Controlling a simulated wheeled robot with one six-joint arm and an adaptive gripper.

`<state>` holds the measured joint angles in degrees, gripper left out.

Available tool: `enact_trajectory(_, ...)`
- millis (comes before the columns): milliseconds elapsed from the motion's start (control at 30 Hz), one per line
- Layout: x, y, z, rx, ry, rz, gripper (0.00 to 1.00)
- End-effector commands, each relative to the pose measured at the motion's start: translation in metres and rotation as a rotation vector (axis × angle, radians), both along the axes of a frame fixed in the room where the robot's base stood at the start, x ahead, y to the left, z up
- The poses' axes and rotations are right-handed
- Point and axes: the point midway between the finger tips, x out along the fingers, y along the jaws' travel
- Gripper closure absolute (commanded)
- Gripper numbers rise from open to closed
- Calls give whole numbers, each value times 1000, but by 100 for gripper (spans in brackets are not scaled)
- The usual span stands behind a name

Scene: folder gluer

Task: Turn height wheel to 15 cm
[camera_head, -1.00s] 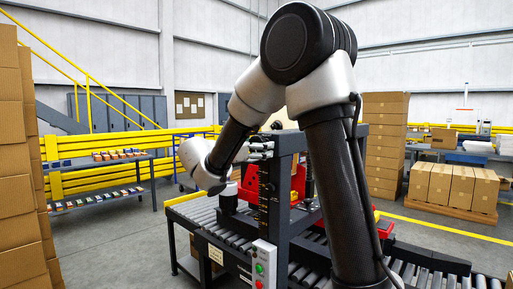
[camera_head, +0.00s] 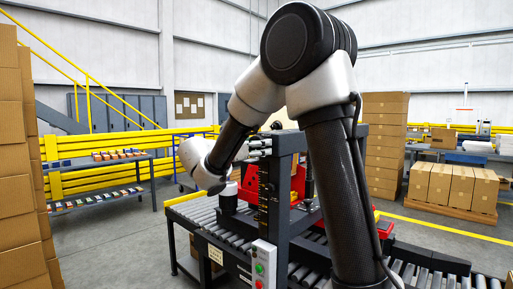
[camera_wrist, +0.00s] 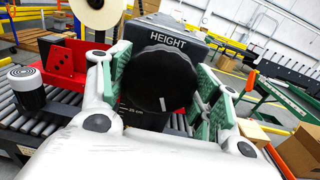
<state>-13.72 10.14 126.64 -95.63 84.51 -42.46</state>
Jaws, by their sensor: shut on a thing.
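The height wheel (camera_wrist: 150,82) is a black, ribbed knob under the white word HEIGHT in the wrist view. A short white mark on its face points down and slightly right. My gripper (camera_wrist: 160,85) has its green-padded fingers on the wheel's left and right sides, shut on it. In the head view my gripper (camera_head: 260,148) reaches the machine's dark upright frame (camera_head: 283,190); the wheel cannot be made out there. A height scale (camera_head: 264,188) with small yellow marks runs down the frame.
A roller conveyor (camera_head: 195,211) runs through the machine, with red plates (camera_head: 262,190) behind the frame. A button box (camera_head: 263,265) with green and red buttons stands in front. Stacked cartons (camera_head: 22,160) stand at the left edge. Open floor lies at left.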

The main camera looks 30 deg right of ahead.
Motion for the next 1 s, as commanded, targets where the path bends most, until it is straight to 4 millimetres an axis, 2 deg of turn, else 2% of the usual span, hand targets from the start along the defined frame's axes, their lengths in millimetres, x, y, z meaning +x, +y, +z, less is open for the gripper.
enact_trajectory(600,0,0,0,-179,500,0,61)
enact_trajectory(1000,0,0,-1,-255,704,0,61)
